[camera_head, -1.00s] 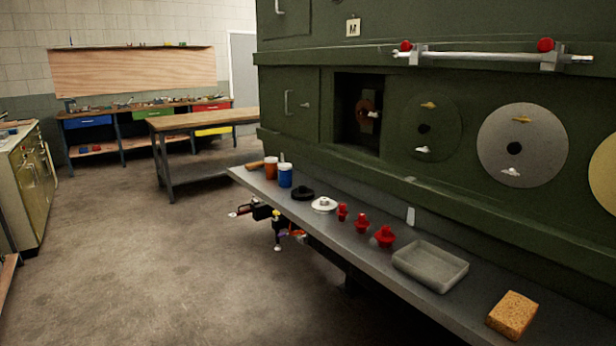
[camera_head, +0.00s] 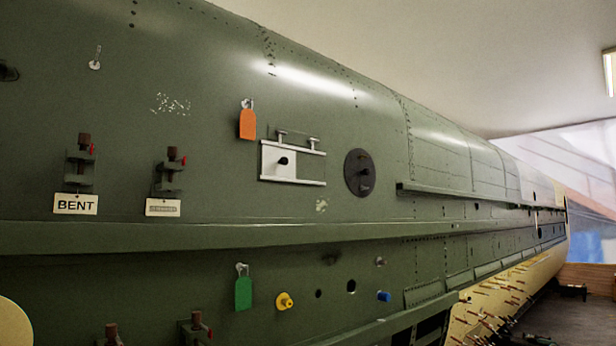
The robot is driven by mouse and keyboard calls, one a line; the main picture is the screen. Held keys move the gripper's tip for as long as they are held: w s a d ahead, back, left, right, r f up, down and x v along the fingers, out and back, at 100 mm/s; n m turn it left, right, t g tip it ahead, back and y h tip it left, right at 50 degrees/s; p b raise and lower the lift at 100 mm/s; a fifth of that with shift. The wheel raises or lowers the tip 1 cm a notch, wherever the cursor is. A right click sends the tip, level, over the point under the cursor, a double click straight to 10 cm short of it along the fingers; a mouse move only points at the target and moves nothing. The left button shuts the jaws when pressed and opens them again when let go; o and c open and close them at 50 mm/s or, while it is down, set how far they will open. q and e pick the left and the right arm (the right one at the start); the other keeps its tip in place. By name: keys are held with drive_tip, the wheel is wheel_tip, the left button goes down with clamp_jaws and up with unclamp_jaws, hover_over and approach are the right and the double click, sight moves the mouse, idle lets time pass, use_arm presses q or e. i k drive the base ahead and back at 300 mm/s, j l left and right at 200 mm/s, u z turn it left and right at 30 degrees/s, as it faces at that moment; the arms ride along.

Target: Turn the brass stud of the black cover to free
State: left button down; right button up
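The black cover (camera_head: 358,172) is a round dark disc on the green fuselage side, right of the white panel. Neither of my grippers is in this view.
Left of the cover is a white sliding panel (camera_head: 289,162) between rails, with an orange tag (camera_head: 247,123) above it. Clamps with a BENT label (camera_head: 76,204) are further left. A long ledge (camera_head: 220,236) runs below. A green tag (camera_head: 243,292) and yellow knob (camera_head: 285,301) are lower.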

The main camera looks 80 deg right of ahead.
sight(358, 172)
drive_tip(key=z, duration=3.05)
drive_tip(key=i+l+u, duration=0.15)
drive_tip(key=u, duration=0.3)
drive_tip(key=i+l+u, duration=0.1)
drive_tip(key=u, duration=0.35)
drive_tip(key=l, duration=0.1)
